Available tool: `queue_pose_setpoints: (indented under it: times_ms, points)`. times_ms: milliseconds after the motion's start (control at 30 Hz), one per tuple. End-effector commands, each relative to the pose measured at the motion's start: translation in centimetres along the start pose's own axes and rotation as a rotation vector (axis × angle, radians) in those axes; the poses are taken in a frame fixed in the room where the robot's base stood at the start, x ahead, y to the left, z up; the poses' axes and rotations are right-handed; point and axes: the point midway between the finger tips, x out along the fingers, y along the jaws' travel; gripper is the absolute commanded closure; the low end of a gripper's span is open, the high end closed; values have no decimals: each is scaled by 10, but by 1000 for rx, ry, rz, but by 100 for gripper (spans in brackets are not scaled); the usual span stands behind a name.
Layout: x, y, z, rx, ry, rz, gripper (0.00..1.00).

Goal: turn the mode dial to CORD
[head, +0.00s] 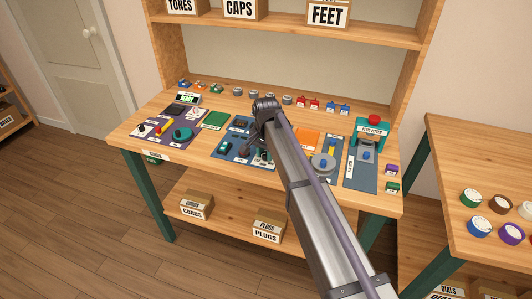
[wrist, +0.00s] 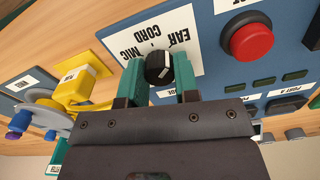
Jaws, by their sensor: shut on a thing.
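The mode dial (wrist: 158,66) is a small black knob with a white pointer line, in the wrist view. It stands at the edge of a white label plate (wrist: 190,62) printed with EAR, MIC and CORD, which appears upside down. I cannot tell for sure which word the line points at. My gripper (wrist: 157,76) has its two green fingers on either side of the knob, shut on it. In the head view, my gripper is down over the blue panel (head: 226,147) at the middle of the bench, and my arm hides the dial.
A red button (wrist: 250,42) sits right of the dial in the wrist view. A yellow part (wrist: 80,88) and a grey disc are at the left. In the head view, a teal press (head: 372,135) stands at the bench's right end. Small parts line the back edge.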

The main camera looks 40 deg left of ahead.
Motion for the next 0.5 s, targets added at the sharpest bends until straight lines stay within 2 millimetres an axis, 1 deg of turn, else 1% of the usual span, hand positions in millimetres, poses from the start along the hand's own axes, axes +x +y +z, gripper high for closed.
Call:
queue_pose_setpoints:
  times_ms: [167, 500]
  points:
    - [0, 0, 0, -123, 0, 0, 95]
    - [0, -1, 0, -438, 0, 0, 95]
